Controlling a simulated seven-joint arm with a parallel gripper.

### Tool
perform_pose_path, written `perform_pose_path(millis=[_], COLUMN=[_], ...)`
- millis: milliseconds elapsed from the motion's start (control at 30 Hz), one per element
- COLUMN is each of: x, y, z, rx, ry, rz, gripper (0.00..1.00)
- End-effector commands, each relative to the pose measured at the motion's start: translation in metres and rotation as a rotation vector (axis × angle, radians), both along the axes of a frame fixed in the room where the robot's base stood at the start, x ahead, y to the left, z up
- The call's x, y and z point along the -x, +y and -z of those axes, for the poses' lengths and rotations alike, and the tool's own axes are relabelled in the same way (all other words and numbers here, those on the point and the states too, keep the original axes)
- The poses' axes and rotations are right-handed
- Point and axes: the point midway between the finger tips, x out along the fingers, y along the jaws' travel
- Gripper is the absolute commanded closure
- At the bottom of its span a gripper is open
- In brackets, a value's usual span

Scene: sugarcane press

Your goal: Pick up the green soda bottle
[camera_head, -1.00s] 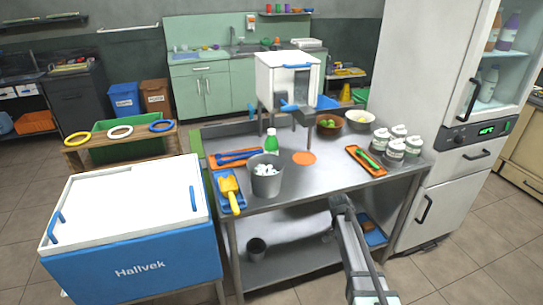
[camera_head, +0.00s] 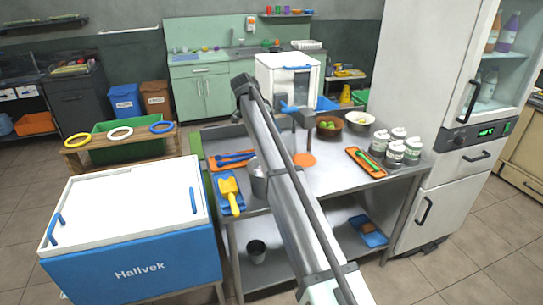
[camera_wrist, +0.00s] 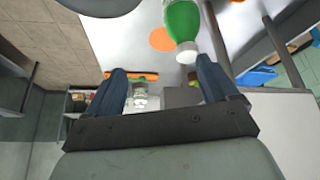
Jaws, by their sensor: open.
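The green soda bottle (camera_wrist: 182,22) shows in the wrist view at the upper edge, with its white cap (camera_wrist: 187,52) pointing down in the picture. Its far end is cut off by the frame. My gripper (camera_wrist: 162,66) is open with two dark blue fingers apart and nothing held. The cap appears beside the right fingertip; I cannot tell the gap in depth. In the head view my arm covers the bottle, and my gripper cannot be made out there.
A grey bucket (camera_head: 258,186) with white contents is partly behind my arm on the metal table. A yellow scoop (camera_head: 230,195) lies left of it. A white press housing (camera_head: 287,78) stands at the back. Several white jars (camera_head: 395,150) and an orange tray (camera_head: 364,163) are to the right.

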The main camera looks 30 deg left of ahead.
Motion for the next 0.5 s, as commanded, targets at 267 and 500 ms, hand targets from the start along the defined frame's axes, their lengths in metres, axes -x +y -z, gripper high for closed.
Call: perform_pose_path(millis=[267,500], x=[-0.001,-0.013], y=[0.038,0.032], z=[-0.022,0.000], rx=[-0.033,-0.031], ry=[-0.033,-0.031], rz=[-0.044,-0.043], gripper=[0.13,0.13])
